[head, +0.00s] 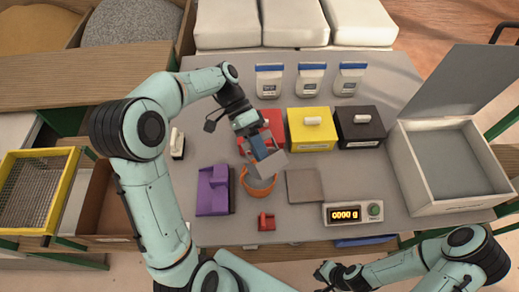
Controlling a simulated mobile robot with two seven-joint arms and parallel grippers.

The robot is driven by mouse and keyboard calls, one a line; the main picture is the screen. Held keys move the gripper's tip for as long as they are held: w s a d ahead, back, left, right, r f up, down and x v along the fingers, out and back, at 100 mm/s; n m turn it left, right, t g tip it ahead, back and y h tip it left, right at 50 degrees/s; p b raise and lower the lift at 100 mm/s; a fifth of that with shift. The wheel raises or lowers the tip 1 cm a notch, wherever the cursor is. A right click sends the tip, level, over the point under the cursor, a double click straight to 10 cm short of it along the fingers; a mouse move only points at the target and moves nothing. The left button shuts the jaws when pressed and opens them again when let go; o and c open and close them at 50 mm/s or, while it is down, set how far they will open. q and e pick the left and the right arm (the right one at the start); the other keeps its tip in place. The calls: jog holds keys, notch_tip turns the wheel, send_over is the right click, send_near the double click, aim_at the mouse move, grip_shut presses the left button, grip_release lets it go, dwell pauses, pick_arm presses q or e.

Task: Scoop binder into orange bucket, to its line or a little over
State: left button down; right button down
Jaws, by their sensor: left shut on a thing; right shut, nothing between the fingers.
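My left gripper (247,124) is shut on the blue handle of a scoop (258,147). The scoop's grey pan hangs over the orange bucket (258,188) and hides part of its opening. I cannot tell from this view what the pan holds, whether it touches the bucket, or how full the bucket is; its line is not visible. A red box (274,119) stands just behind the scoop, partly covered by my gripper. I cannot read which container holds binder. My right gripper (325,272) is shut and empty at the table's front edge.
A yellow box (312,138) and a black box (360,137) stand right of the red one. A grey plate (304,186) and a scale display (353,213) reading zero lie right of the bucket. A purple block (213,190) is left. An open white case (410,165) is far right.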

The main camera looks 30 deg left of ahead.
pick_arm(q)
notch_tip(320, 180, up, 5)
jog(key=t+y, duration=0.2)
jog(key=y, duration=0.2)
jog(key=t+y+b, duration=0.1)
jog(key=t+y, duration=0.2)
jog(key=y, duration=0.2)
jog(key=shift+y, duration=0.3)
